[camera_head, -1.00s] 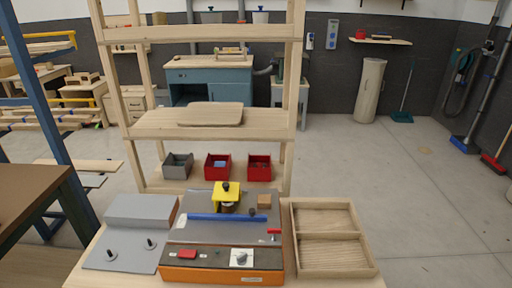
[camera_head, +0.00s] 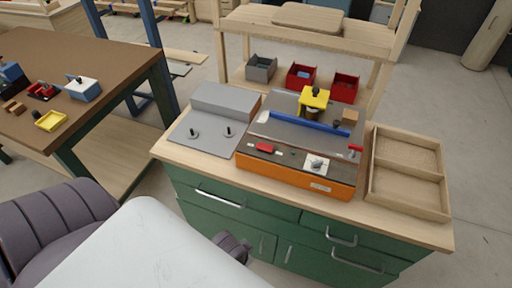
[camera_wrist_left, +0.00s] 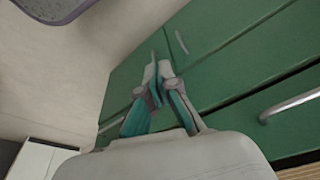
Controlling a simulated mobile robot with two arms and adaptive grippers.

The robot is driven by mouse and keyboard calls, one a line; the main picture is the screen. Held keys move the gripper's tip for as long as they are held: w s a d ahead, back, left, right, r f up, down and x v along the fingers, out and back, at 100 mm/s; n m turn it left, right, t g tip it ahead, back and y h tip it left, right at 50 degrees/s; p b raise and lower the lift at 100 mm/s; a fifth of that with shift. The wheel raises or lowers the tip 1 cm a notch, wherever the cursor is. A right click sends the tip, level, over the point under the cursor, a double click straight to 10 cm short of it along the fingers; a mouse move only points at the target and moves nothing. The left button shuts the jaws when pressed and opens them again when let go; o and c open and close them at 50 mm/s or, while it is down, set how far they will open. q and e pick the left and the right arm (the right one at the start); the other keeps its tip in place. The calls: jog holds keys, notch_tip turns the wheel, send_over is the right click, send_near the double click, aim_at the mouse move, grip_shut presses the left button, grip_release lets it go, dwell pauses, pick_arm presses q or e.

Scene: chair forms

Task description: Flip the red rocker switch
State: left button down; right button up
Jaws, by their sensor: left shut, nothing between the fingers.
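The red rocker switch (camera_head: 266,148) sits on the dark front panel of the orange-fronted machine (camera_head: 290,176), on the panel's left part. A white plate with a knob (camera_head: 316,163) is to its right on the same panel. My left gripper (camera_wrist_left: 158,66) shows in the left wrist view, shut and empty, in front of the green cabinet fronts. It is well away from the switch, which does not show in that view. My right gripper is in neither view.
The machine stands on a wooden-topped green cabinet (camera_head: 187,146). A grey box with a plate (camera_head: 207,135) is left of it, a divided wooden tray (camera_head: 409,172) right. A yellow block (camera_head: 314,98) and blue bar (camera_head: 308,124) rise above the machine. A brown table stands left (camera_head: 110,62).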

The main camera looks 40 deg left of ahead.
pick_arm(q)
jog(key=w+a+r+n+t+y, duration=0.1)
jog(key=w+a+r+t, duration=0.2)
jog(key=r, duration=0.6)
jog(key=w+a+r+n+t+y+b, duration=0.1)
jog(key=w+r+t, duration=0.4)
jog(key=r, duration=0.5)
jog(key=w+a+r+n+t+y, duration=0.1)
jog(key=w+a+r+t, duration=0.3)
jog(key=r, duration=0.6)
jog(key=shift+w+a+n+y, duration=0.4)
jog(key=shift+w+a+n, duration=0.3)
jog(key=shift+w+n, duration=0.1)
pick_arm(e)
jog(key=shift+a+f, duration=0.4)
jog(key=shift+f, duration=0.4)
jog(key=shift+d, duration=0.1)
pick_arm(q)
jog(key=p, duration=0.1)
send_over(256, 153)
jog(key=shift+s+f, duration=0.2)
jog(key=shift+f, duration=0.8)
jog(key=f, duration=0.3)
jog(key=shift+w+f, duration=0.2)
jog(key=shift+w, duration=0.15)
jog(key=shift+f+p, duration=0.3)
jog(key=shift+f, duration=0.25)
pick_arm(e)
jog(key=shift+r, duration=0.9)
